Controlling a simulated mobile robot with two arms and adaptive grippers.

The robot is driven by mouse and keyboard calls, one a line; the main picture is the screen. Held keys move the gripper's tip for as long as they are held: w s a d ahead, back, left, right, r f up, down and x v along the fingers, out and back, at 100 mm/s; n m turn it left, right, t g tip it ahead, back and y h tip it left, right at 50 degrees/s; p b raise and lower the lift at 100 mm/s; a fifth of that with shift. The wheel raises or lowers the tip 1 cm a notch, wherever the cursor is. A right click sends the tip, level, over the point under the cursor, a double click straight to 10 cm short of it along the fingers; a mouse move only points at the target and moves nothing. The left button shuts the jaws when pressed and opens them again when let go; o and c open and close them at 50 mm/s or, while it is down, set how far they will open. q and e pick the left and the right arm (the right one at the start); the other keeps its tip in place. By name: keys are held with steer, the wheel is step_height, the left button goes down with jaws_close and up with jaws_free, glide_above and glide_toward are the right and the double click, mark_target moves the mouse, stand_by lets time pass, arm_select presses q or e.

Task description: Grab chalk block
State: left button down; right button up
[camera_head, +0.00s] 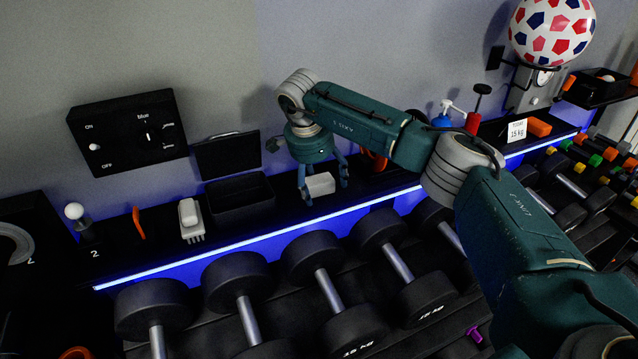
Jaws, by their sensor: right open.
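The chalk block, seemingly the white block (320,185), sits on the black shelf (275,222) above the dumbbell rack. My right gripper (325,188) points down over it, with its fingers spread on either side of the block. The gripper is open, and I cannot tell whether a finger touches the block. The right arm reaches in from the lower right. My left gripper is not in view.
An open black box (238,197) stands on the shelf left of the gripper, with a white brush (190,220) beside it. An orange object (375,158) is close behind the gripper on the right. Several dumbbells (318,262) lie below the shelf's lit edge.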

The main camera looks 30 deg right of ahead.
steer(key=c, duration=1.3)
